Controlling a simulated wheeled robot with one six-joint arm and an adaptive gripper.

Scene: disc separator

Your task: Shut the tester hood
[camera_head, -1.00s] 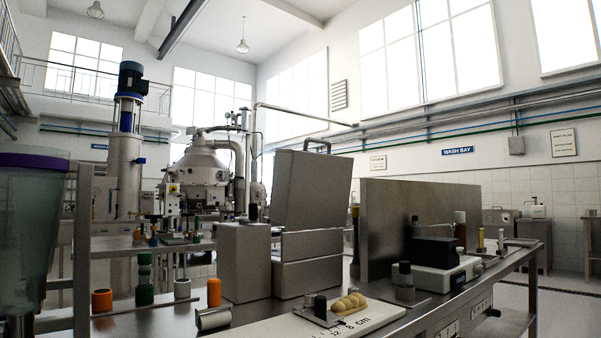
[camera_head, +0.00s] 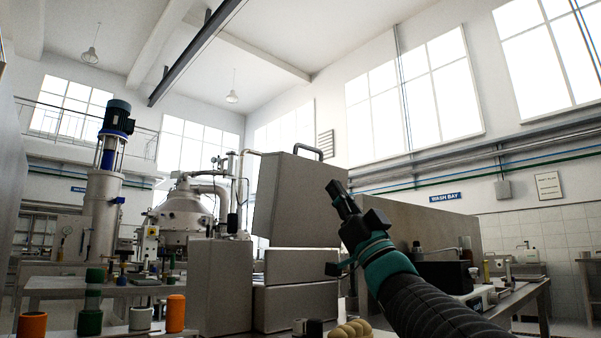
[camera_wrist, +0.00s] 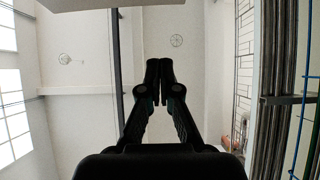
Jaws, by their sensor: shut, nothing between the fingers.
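The tester is a grey box (camera_head: 295,302) on the bench, with its hood (camera_head: 292,205) raised and leaning back. A dark bar handle (camera_head: 308,150) sits at the hood's top edge. My gripper (camera_head: 338,192) is in the air, just right of the raised hood in the head view, fingers pointing up. I see no clear contact with the hood. In the wrist view my gripper (camera_wrist: 160,66) has its fingers together and empty, against the ceiling. A pale edge at the top of that view is too cropped to name for sure.
A grey cabinet (camera_head: 219,285) stands left of the tester. A tall grey panel (camera_head: 440,225) stands behind my arm on the right. Orange cylinders (camera_head: 175,313), a green stacked cylinder (camera_head: 91,300) and bread-like rolls (camera_head: 353,330) are near the front.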

